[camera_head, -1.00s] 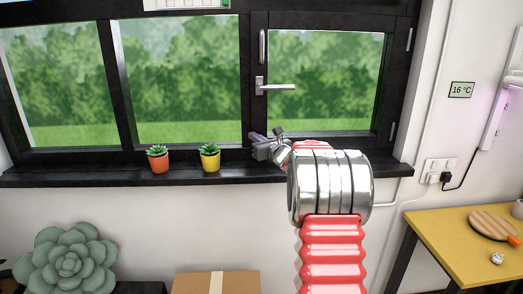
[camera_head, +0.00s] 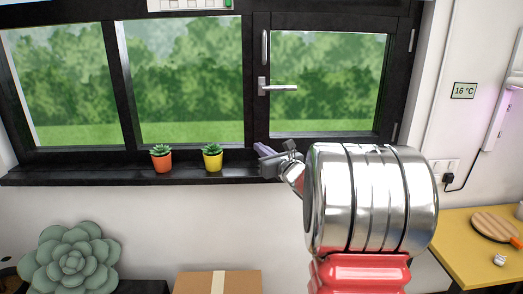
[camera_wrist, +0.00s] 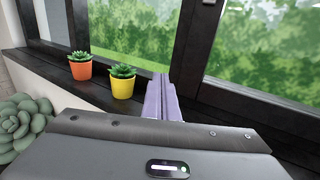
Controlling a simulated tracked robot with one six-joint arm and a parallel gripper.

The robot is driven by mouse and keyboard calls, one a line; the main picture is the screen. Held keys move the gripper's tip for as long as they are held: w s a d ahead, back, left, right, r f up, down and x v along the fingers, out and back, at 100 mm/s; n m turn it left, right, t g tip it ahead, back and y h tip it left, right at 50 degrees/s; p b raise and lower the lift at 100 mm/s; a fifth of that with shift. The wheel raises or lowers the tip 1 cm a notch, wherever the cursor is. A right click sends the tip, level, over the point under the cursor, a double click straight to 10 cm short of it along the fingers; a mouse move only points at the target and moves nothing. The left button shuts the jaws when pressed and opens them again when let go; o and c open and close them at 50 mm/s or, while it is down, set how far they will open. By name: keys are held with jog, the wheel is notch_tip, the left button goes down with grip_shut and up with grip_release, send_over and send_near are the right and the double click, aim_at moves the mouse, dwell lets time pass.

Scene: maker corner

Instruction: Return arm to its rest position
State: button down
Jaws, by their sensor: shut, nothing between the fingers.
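My gripper (camera_head: 264,151) shows in the head view at the window sill's height, left of my silver arm joint. In the wrist view its purple-grey fingers (camera_wrist: 162,98) are together with nothing between them. They point toward the window, right of the yellow pot. My arm is still extended in front of the window, its large silver joint and red ribbed sleeve filling the lower right middle of the head view. The joint hides part of the sill and the wall behind it.
An orange pot (camera_head: 162,164) and a yellow pot (camera_head: 212,162) with succulents stand on the dark sill (camera_head: 110,174). A window handle (camera_head: 278,87) is above. A large succulent (camera_head: 70,258) and a cardboard box (camera_head: 217,282) are below. A yellow table (camera_head: 455,232) is at right.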

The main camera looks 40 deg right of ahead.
dwell(0.7)
jog(key=s+a+f+n+g+y, duration=0.2)
jog(key=s+a+f+n+g, duration=0.15)
jog(key=a+n, duration=0.4)
jog(key=s+a+f+n+g+y, duration=0.3)
jog(key=s+a+f+n, duration=0.25)
jog(key=a, duration=0.25)
jog(key=s+a+f+n+g+y, duration=0.2)
jog(key=s+a+f+n+g, duration=0.15)
jog(key=a+n, duration=0.35)
jog(key=s+a+f+n+g+h, duration=0.1)
jog(key=s+a+n+g+h, duration=0.15)
jog(key=s+n, duration=0.5)
jog(key=s+a+f+n+g+h, duration=0.15)
jog(key=s+a+n, duration=0.3)
jog(key=s, duration=0.55)
jog(key=s+a+r+n+t+h, duration=0.1)
jog(key=s+a+r+n, duration=0.3)
jog(key=n, duration=0.1)
jog(key=shift+s+r+t, duration=0.25)
jog(key=shift+s+t, duration=0.05)
jog(key=shift+s, duration=0.05)
